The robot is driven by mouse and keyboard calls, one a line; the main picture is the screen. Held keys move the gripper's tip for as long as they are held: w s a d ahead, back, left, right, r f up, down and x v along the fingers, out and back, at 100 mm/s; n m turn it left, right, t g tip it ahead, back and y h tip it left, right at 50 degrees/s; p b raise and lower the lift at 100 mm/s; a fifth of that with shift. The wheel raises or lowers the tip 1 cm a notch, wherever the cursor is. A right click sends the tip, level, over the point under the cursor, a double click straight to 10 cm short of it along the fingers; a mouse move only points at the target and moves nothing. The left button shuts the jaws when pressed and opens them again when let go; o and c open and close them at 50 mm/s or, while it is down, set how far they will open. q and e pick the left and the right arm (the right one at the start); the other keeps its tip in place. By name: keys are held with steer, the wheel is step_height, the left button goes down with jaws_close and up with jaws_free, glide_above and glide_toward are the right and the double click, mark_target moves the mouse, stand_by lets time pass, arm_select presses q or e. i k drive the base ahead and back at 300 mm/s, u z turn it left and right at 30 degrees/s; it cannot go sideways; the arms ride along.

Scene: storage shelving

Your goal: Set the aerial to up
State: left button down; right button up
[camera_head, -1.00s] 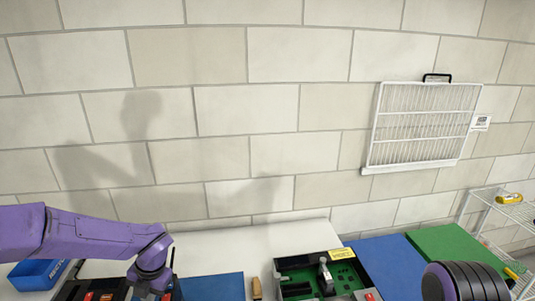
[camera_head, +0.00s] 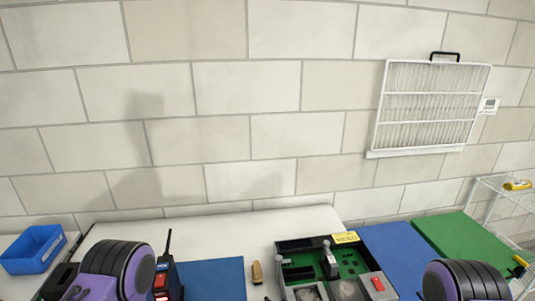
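A dark radio-like device (camera_head: 167,279) with red-orange buttons stands on the table at the lower left. A thin black aerial (camera_head: 168,243) rises from its top and stands nearly upright. My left arm, purple with a black ridged joint, covers the area left of the device, and its gripper is not visible.
A green-and-black open case (camera_head: 324,244) sits at the middle right, with a small tan object (camera_head: 256,273) beside it. Blue mats (camera_head: 215,278) and a green mat (camera_head: 447,238) lie around. A blue bin (camera_head: 35,250) stands far left, and wire shelving (camera_head: 492,200) far right.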

mark_target(168, 241)
steer(key=k, duration=1)
steer(key=u, duration=1.55)
steer(key=i, duration=1.1)
steer(key=z, duration=1.65)
